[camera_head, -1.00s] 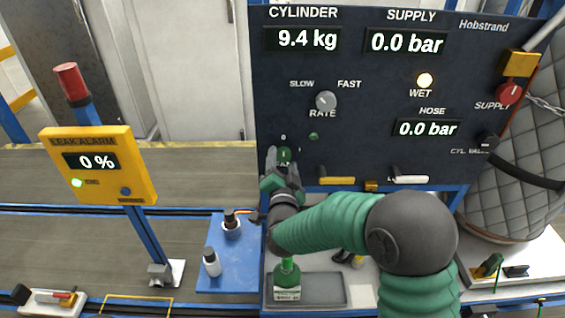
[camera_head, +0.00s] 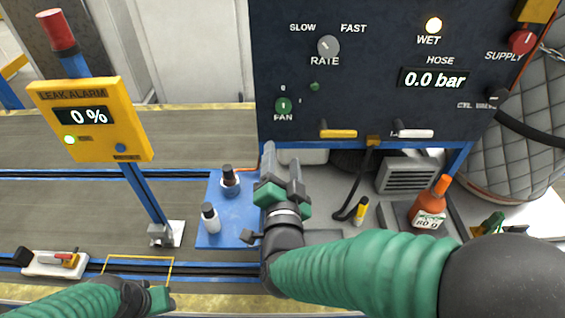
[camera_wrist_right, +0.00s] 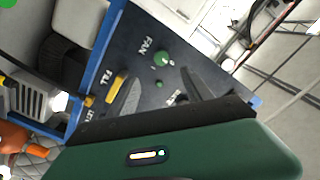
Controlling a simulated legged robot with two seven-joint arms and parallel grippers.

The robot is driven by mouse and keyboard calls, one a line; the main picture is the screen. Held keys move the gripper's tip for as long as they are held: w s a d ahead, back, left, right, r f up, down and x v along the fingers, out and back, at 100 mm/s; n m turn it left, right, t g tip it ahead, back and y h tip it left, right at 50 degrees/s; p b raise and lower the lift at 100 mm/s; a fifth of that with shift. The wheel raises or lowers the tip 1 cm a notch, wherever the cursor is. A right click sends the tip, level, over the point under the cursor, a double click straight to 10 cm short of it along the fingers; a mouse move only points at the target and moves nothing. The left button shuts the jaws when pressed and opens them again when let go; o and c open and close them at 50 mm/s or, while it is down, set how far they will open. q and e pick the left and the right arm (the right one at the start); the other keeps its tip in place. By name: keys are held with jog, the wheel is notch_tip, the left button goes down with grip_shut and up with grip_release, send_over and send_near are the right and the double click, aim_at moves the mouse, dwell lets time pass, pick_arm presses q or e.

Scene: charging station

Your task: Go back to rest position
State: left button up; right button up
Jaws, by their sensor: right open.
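My right gripper (camera_head: 282,162) is open and empty in front of the dark control panel (camera_head: 365,100), just below its green FAN knob (camera_head: 283,106). In the right wrist view its two spread fingers (camera_wrist_right: 160,82) point at the panel, with the FAN knob (camera_wrist_right: 161,59) beyond them and nothing between them.
A blue tray (camera_head: 215,235) with two small bottles stands left of my right gripper. The yellow leak alarm box (camera_head: 90,120) is on a blue post at left. The belt (camera_head: 60,205) is largely clear.

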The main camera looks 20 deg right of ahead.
jog(key=shift+d, duration=0.1)
dwell(0.3)
notch_tip(320, 180, down, 13)
jog(key=s+a+n+g+y, duration=0.1)
jog(key=a+n+g+y, duration=0.1)
jog(key=n+g+y, duration=0.45)
jog(key=s+d+f+n+g, duration=0.2)
jog(key=s+d+f+g, duration=0.2)
jog(key=s, duration=0.3)
jog(key=s+d+f+n+g+h, duration=0.1)
jog(key=s+d+f+n+g, duration=0.2)
jog(key=s+f+g, duration=0.1)
jog(key=s+f, duration=0.1)
jog(key=s, duration=0.1)
jog(key=shift+s+d+f, duration=0.25)
jog(key=shift+s+d, duration=0.15)
jog(key=shift+n+h, duration=0.25)
